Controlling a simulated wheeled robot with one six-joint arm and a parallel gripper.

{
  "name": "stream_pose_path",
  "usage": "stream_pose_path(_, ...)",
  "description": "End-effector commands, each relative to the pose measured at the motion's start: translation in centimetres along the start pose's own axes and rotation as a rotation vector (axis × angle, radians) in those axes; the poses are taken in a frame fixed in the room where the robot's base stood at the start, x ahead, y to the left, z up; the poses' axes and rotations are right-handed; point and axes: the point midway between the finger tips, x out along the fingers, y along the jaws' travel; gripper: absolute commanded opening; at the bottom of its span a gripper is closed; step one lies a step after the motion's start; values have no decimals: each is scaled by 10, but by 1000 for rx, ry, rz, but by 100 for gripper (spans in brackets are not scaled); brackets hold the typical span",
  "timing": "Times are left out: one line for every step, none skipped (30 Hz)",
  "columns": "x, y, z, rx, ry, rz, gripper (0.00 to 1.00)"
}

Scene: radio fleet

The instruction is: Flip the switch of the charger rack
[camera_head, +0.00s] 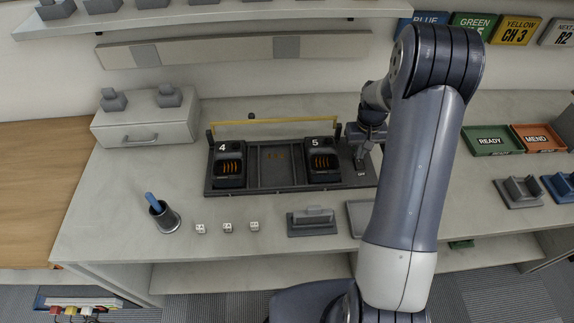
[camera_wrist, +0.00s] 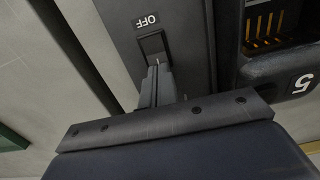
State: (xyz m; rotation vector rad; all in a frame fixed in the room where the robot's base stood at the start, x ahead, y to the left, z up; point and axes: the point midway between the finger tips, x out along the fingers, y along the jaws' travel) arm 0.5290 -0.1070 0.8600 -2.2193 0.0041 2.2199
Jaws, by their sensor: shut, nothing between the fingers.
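The charger rack (camera_head: 280,165) is a dark tray on the counter with charging bays marked 4 (camera_head: 229,165) and 5 (camera_head: 322,162) and a yellow bar along its back. Its black rocker switch (camera_wrist: 153,45) shows in the wrist view beside the word OFF, on the rack's right end. My gripper (camera_wrist: 160,75) is shut and empty, its fingertips at the edge of the switch. I cannot tell whether they touch it. In the head view my gripper (camera_head: 361,160) is over the rack's right end, and the switch is mostly hidden there.
A grey drawer box (camera_head: 145,128) stands at the left. A cup with a blue stick (camera_head: 165,215), several small white dice and a grey holder (camera_head: 312,221) lie in front of the rack. Green READY (camera_head: 490,140) and orange MEND (camera_head: 537,138) trays are at the right.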

Motion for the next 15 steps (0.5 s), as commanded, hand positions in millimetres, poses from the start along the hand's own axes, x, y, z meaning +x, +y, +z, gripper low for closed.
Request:
stream_pose_path(2,0,0,0,0,0,0)
stream_pose_path(2,0,0,0,0,0,0)
stream_pose_path(3,0,0,0,0,0,0)
stream_pose_path(3,0,0,0,0,0,0)
stream_pose_path(4,0,0,0,0,0,0)
stream_pose_path(4,0,0,0,0,0,0)
stream_pose_path(4,0,0,0,0,0,0)
stream_pose_path(5,0,0,0,0,0,0)
stream_pose_path(6,0,0,0,-1,0,0)
stream_pose_path(6,0,0,0,-1,0,0)
stream_pose_path(7,0,0,0,-1,0,0)
stream_pose_path(7,0,0,0,-1,0,0)
stream_pose_path(6,0,0,0,-1,0,0)
stream_pose_path(6,0,0,0,0,0,0)
stream_pose_path(5,0,0,0,0,0,0)
